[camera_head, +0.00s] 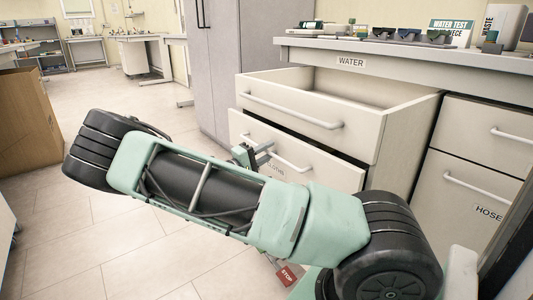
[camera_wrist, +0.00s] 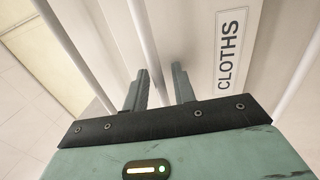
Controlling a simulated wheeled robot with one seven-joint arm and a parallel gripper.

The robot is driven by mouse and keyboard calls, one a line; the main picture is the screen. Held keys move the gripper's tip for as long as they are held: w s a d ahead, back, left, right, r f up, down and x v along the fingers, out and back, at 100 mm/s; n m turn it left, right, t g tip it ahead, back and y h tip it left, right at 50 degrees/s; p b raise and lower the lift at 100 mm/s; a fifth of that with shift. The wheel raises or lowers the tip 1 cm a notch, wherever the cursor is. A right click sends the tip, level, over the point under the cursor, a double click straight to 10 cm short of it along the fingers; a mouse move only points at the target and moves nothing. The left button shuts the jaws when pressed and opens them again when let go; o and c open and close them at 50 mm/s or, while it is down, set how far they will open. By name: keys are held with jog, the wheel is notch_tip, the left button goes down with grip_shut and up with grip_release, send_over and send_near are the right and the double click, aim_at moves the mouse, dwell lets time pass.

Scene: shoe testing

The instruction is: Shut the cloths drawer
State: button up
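The cloths drawer (camera_head: 340,174) is the lower drawer of the left cabinet and stands partly open, with a dark gap above its front. Its CLOTHS label shows in the wrist view (camera_wrist: 230,50) and is partly hidden by my arm in the head view. The pale bar handle (camera_head: 290,160) runs across its front. My gripper (camera_head: 258,154) is at the left part of this handle. In the wrist view, my gripper (camera_wrist: 160,88) has its two fingers apart, and a pale bar runs down between them. I cannot tell whether they touch it.
The WATER drawer (camera_head: 300,104) above is pulled far out and looks empty. The counter (camera_head: 430,58) over it holds several items. The HOSE drawer (camera_head: 470,190) on the right is shut. A tall grey cabinet (camera_head: 213,60) stands at left; the tiled floor (camera_head: 70,230) beyond my arm is clear.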

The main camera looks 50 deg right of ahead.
aim_at(276, 149)
grip_shut()
jog(key=shift+f+p+x, duration=0.2)
jog(key=shift+p+x, duration=0.2)
jog(key=shift+x, duration=0.65)
jog(key=shift+f+p+x, duration=0.2)
jog(key=shift+p+x, duration=0.15)
jog(key=shift+x, duration=0.7)
jog(key=shift+d, duration=0.15)
grip_release()
jog(key=shift+s, duration=0.1)
jog(key=p+v, duration=0.4)
jog(key=v, duration=1.3)
jog(key=shift+a, duration=0.25)
